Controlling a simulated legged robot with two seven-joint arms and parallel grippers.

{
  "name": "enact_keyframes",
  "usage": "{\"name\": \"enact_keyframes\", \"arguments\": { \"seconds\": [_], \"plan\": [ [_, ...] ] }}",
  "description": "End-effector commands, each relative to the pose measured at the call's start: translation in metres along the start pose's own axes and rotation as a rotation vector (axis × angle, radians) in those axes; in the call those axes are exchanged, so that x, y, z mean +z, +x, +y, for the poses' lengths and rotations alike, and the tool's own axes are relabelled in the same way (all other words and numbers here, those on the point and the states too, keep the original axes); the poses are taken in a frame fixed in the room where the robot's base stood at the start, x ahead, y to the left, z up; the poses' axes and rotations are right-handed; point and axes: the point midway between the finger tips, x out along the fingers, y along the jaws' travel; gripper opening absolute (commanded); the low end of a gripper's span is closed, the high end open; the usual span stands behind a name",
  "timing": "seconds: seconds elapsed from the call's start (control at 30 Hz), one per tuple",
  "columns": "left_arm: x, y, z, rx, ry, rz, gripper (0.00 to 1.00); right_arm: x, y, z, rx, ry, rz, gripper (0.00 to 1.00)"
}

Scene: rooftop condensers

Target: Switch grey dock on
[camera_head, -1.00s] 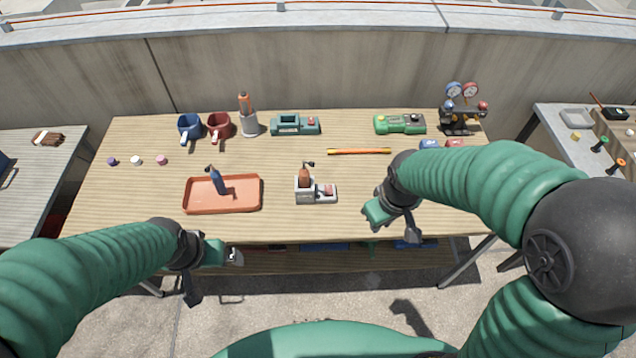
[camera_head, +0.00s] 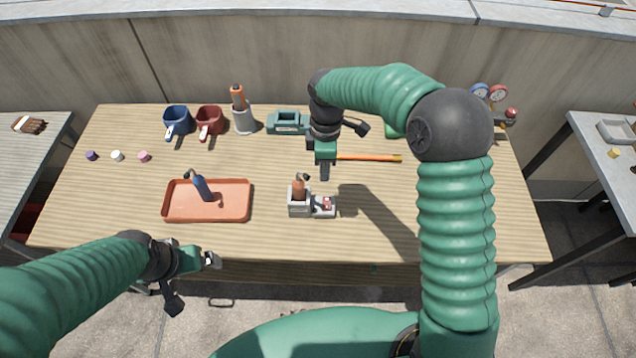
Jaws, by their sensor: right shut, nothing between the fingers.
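The grey dock (camera_head: 299,209) stands near the front middle of the wooden table. An orange-brown device (camera_head: 299,188) with a dark top stands upright in its left part. A red switch (camera_head: 326,203) sits on its low right part; its on or off position is too small to tell. My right gripper (camera_head: 325,176) is shut and empty, pointing down. In the picture it shows just above the switch, apparently apart from it. My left gripper (camera_head: 213,261) is low at the table's front edge, left of the dock; its fingers are too small to read.
An orange tray (camera_head: 235,213) with a blue device lies left of the dock. A teal dock (camera_head: 287,123) and an orange stick (camera_head: 370,158) lie behind. Blue (camera_head: 177,119) and red mugs (camera_head: 210,121) stand at back left. My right arm hides part of the table's right.

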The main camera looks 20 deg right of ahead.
Motion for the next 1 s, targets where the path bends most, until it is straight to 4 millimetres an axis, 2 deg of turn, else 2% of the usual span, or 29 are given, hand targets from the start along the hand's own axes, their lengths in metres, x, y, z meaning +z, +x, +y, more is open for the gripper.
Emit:
{"name": "enact_keyframes", "arguments": {
  "seconds": [0.3,0.5,0.7,1.0],
  "plan": [
    [0.0,-0.001,0.001,0.001,0.002,0.0,1.0,-0.005,0.068,-0.004,-0.002,0.002,-0.007,0.0],
    [-0.001,-0.002,0.0,0.0,0.001,0.0,1.0,-0.007,0.105,-0.004,0.0,0.001,-0.008,0.0],
    [-0.001,-0.003,0.0,0.0,0.001,0.0,1.0,-0.003,0.123,-0.002,0.002,0.003,-0.002,0.0],
    [-0.001,-0.003,0.001,0.0,0.002,0.0,1.0,-0.003,0.125,-0.002,0.003,0.003,-0.003,0.0]
  ]
}}
